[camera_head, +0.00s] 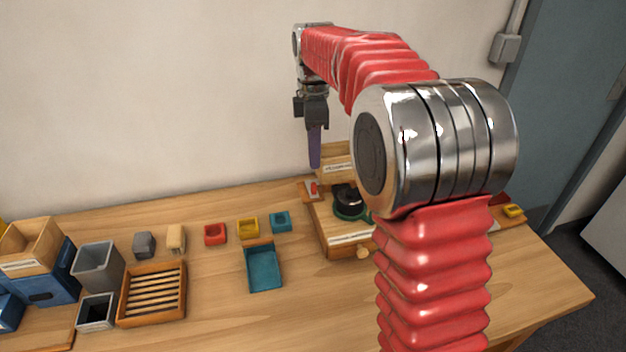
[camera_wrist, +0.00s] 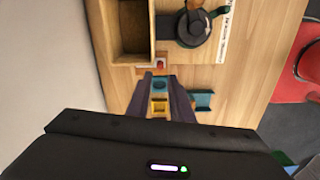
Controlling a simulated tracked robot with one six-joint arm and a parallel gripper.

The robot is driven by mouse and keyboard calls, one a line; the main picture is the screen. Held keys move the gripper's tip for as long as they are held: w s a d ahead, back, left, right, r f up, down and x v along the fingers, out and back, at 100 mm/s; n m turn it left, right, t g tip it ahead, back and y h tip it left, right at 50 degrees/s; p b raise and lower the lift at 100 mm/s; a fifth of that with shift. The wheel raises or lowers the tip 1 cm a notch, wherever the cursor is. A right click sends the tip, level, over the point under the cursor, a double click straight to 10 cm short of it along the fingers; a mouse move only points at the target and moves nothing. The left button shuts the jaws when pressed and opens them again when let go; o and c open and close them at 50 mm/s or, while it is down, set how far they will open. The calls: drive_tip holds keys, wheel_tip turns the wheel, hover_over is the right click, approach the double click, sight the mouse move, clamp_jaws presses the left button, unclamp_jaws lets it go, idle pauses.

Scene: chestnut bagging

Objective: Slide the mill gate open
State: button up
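The wooden mill (camera_head: 335,235) stands on the table, partly hidden behind my arm. It has a black round part on a green ring (camera_head: 350,205) and a wooden box (camera_head: 336,152) at its back. A small red piece on a pale plate (camera_head: 311,190), possibly the gate, sits at its left side; it also shows in the wrist view (camera_wrist: 159,66), beside the open wooden box (camera_wrist: 127,50). My gripper (camera_head: 314,166) points down above that piece, apparently not touching it. In the wrist view its two purple fingers (camera_wrist: 160,76) are apart with nothing between them.
Small red (camera_head: 215,234), yellow (camera_head: 248,228) and teal (camera_head: 280,222) trays lie left of the mill, with a larger teal tray (camera_head: 263,268) in front. A slatted wooden crate (camera_head: 153,262) and grey bin (camera_head: 97,266) stand farther left. The wall is close behind.

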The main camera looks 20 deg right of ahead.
sight(314, 183)
wheel_tip(314, 183, down, 9)
drive_tip(key=shift+r, duration=0.2)
drive_tip(key=shift+c, duration=0.6)
clamp_jaws()
